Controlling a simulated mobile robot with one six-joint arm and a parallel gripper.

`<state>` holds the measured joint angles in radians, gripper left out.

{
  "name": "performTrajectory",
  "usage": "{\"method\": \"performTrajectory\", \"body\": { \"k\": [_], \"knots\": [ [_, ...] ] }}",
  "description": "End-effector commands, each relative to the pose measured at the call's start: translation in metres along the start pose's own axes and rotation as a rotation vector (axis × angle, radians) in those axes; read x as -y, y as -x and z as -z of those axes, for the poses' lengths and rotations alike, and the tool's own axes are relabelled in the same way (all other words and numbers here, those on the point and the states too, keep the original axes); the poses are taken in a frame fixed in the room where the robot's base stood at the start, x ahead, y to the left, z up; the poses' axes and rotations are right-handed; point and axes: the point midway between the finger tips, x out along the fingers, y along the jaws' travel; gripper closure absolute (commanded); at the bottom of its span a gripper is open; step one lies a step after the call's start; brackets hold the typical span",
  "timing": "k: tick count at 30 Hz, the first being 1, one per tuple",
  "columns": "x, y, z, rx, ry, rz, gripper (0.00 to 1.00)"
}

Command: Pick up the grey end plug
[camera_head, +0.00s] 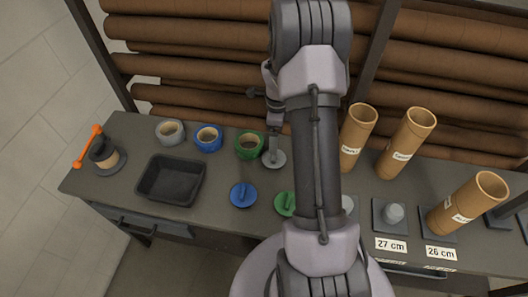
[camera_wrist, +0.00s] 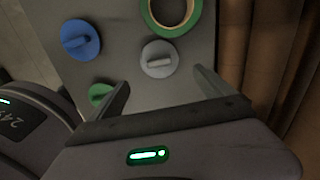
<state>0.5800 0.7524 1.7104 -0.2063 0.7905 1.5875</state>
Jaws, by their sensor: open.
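The grey end plug (camera_head: 273,158), a round disc with a raised bar grip, lies on the dark bench beside the green tape roll. In the wrist view the grey plug (camera_wrist: 159,55) lies just beyond the fingertips, roughly centred between them. My gripper (camera_wrist: 161,80) is open and empty, with one finger on each side. In the head view its end is partly hidden by my arm, close above the plug. A blue end plug (camera_head: 243,195) and a green end plug (camera_head: 285,204) lie nearer the front edge. My arm covers part of the bench to their right.
Grey, blue (camera_head: 208,138) and green (camera_head: 249,146) tape rolls stand along the back. A black tray (camera_head: 170,179) and an orange-handled tape dispenser (camera_head: 103,152) are at left. Cardboard tubes (camera_head: 406,143) and a 27 cm label (camera_head: 390,245) are at right. Brown rolls fill the rack behind.

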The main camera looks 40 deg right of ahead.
Motion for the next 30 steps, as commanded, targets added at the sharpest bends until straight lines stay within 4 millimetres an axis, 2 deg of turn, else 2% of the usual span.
{"method": "performTrajectory", "body": {
  "k": [1,4,6,11,18,24,25,30],
  "knots": [
    [-0.001,-0.019,0.0,-0.001,0.002,-0.003,0.08],
    [-0.001,-0.044,0.0,-0.001,0.002,-0.002,0.08],
    [-0.001,-0.055,-0.001,0.0,0.002,-0.001,0.08],
    [-0.001,-0.068,0.0,0.001,0.003,0.0,0.08],
    [-0.004,-0.113,0.002,0.0,0.004,-0.001,0.08],
    [-0.003,-0.114,0.002,0.001,0.004,0.002,0.08],
    [-0.003,-0.114,0.002,0.001,0.004,0.002,0.1],
    [-0.003,-0.114,0.002,0.001,0.004,0.001,0.43]
  ]
}}
